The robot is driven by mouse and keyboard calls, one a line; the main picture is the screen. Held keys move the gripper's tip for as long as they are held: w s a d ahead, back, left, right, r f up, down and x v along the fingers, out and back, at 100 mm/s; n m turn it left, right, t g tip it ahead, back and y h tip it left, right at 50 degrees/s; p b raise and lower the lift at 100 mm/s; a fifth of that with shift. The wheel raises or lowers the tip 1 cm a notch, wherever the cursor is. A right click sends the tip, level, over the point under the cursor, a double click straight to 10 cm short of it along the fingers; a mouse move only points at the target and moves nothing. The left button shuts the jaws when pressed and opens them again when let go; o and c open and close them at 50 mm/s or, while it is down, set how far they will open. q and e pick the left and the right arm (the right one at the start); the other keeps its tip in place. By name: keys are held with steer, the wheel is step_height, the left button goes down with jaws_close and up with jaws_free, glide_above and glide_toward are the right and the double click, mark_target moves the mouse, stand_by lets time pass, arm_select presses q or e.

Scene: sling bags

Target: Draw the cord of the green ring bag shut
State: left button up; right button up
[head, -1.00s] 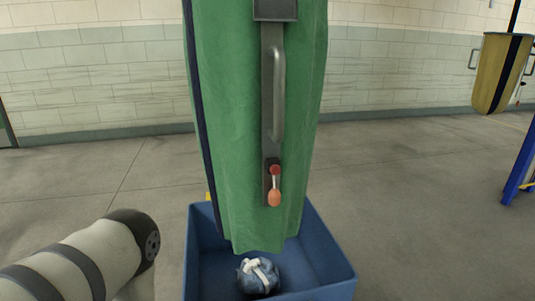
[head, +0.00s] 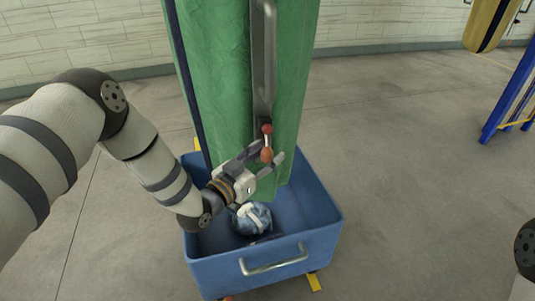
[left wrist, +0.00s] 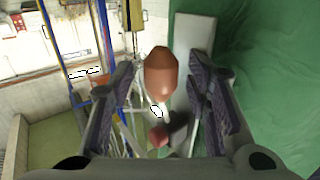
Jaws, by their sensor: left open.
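The green bag (head: 215,85) hangs upright in the head view, its lower end inside a blue cart; its top is out of frame. On its front is a grey strip with a long handle (head: 264,60). Below the handle is a red bead (head: 266,129), with an orange toggle (head: 267,156) under it. My left gripper (head: 268,150) is open at the toggle. In the left wrist view the toggle (left wrist: 160,75) lies between the spread fingers, with gaps on both sides, and the red bead (left wrist: 158,136) also shows. My right gripper is out of view.
The blue cart (head: 260,272) stands under the bag, with a blue-and-white bundle (head: 250,217) inside and a metal handle in front. Floor around the cart is clear.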

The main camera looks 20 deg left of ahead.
arm_select(q)
steer(key=shift+w+d, duration=0.1)
steer(key=shift+w, duration=0.3)
steer(key=shift+c, duration=0.3)
